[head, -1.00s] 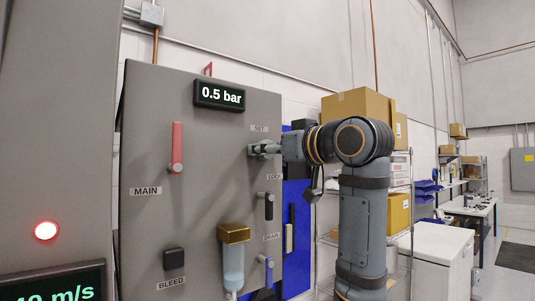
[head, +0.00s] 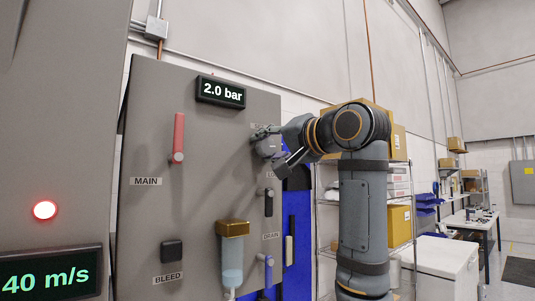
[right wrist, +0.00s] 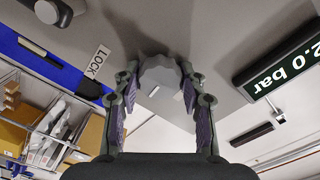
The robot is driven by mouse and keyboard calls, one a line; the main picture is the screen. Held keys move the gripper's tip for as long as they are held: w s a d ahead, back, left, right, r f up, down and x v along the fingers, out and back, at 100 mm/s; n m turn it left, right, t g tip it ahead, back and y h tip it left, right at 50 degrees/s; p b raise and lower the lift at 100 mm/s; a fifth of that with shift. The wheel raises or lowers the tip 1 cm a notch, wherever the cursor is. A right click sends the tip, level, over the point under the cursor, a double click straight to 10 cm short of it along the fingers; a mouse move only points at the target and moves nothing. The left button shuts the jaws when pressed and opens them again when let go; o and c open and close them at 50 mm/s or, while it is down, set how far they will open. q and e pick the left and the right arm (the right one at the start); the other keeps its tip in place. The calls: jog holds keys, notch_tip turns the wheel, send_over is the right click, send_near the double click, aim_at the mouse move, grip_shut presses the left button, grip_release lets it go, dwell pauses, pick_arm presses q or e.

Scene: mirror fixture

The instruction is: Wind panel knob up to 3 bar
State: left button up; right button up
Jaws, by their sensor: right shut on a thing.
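The grey panel (head: 200,120) carries a dark display (head: 220,91) that reads 2.0 bar; it also shows upside down in the right wrist view (right wrist: 278,68). My right gripper (head: 263,142) is at the panel's upper right. In the right wrist view its two fingers (right wrist: 160,80) are closed on either side of the light grey scalloped knob (right wrist: 160,74). In the head view the gripper mostly hides the knob and the label above it. My left gripper is not in view.
Below the knob are a dark LOCK lever (head: 269,202) and a DRAIN lever (head: 266,268). A red MAIN lever (head: 178,138), a black BLEED knob (head: 172,251) and a gold-topped clear bowl (head: 233,250) are also on the panel. Shelves with boxes (head: 400,216) stand behind my right arm.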

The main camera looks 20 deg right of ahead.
jog(key=m+b, duration=0.1)
jog(key=m, duration=0.3)
jog(key=shift+f+b, duration=0.15)
jog(key=shift+b, duration=0.2)
jog(key=shift+m+b, duration=0.45)
jog(key=shift+m, duration=0.85)
jog(key=o, duration=1.2)
jog(key=shift+d, duration=0.1)
jog(key=shift+c, duration=0.2)
jog(key=shift+s, duration=0.1)
jog(key=v, duration=1.2)
